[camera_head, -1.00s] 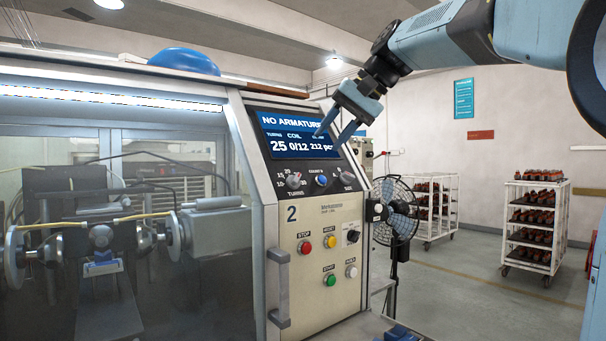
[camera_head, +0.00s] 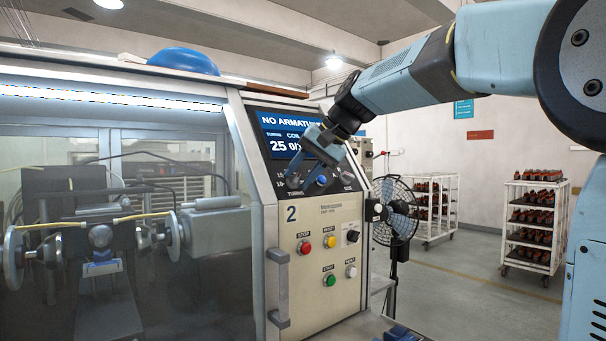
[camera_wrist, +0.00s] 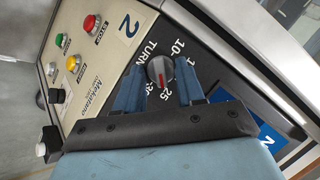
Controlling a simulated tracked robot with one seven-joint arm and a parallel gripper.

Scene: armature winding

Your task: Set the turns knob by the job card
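The turns knob (camera_wrist: 160,70) is a grey round knob on the black control panel. In the wrist view its red mark points toward the printed 25. My gripper (camera_head: 299,174) is at the panel in the head view and hides most of the knob there. In the wrist view my gripper (camera_wrist: 159,76) is open, one blue finger on each side of the knob; whether they touch it I cannot tell. The display (camera_head: 283,144) reads NO ARMATURE and 25 turns, its right part covered by my gripper. I cannot make out a job card.
Red, yellow, green and white buttons lie below on the cream panel (camera_head: 300,288). A fan (camera_head: 396,212) and racks (camera_head: 533,225) stand to the right.

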